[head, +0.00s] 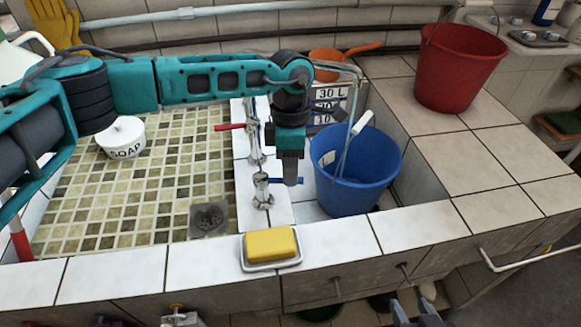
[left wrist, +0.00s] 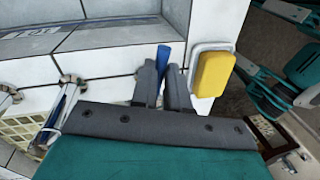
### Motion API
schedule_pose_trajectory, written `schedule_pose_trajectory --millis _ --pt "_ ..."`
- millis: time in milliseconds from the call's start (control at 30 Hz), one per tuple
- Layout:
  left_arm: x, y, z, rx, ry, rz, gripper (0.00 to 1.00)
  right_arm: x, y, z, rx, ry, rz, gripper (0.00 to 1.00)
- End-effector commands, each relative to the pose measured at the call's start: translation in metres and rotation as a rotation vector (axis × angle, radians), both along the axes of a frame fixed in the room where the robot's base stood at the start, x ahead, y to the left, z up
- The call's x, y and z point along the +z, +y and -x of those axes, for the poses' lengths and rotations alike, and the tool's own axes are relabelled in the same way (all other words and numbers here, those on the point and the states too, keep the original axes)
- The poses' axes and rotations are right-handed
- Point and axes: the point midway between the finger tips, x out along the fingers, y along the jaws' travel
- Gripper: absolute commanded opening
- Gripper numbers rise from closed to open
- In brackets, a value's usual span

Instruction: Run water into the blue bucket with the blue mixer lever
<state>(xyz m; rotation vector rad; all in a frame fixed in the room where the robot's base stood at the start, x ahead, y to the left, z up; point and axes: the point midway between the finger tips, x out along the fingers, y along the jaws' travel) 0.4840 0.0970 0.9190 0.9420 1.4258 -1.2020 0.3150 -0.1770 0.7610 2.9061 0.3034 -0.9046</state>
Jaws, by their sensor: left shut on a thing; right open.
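The blue bucket (head: 352,195) stands upright in the tiled recess right of the mixer. A thin metal pipe (head: 352,100) comes down over its opening; I cannot make out water. The mixer (head: 262,190) is chrome, with its blue lever (head: 301,181) pointing right. My left gripper (head: 290,180) reaches down from above and is shut on the lever, partly hiding it. In the left wrist view the blue lever (left wrist: 163,58) shows between the fingertips (left wrist: 162,78). A red lever (head: 229,127) points left further back. My right gripper (head: 415,312) is open and empty at the bottom edge, partly cut off.
A yellow soap (head: 270,243) lies in a white dish (head: 272,266) on the front ledge, close to the left gripper. A red bucket (head: 458,70) stands at the back right.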

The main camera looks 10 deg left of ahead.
Motion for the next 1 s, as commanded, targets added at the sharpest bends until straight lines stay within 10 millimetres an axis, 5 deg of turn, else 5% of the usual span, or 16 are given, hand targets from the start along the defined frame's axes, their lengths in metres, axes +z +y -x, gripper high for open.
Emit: schedule_pose_trajectory --millis 700,733,1000 --pt "0.001 0.005 -0.012 0.21 -0.001 0.002 0.0 -0.011 0.0 0.0 -0.001 -0.001 0.0 0.49" --pt "0.001 0.005 -0.012 0.21 -0.001 0.002 0.16 -0.011 0.0 0.0 -0.001 -0.001 0.0 0.49" --pt "0.0 0.005 -0.012 0.207 -0.001 0.0 0.4 -0.011 0.0 0.0 -0.001 -0.001 0.0 0.49"
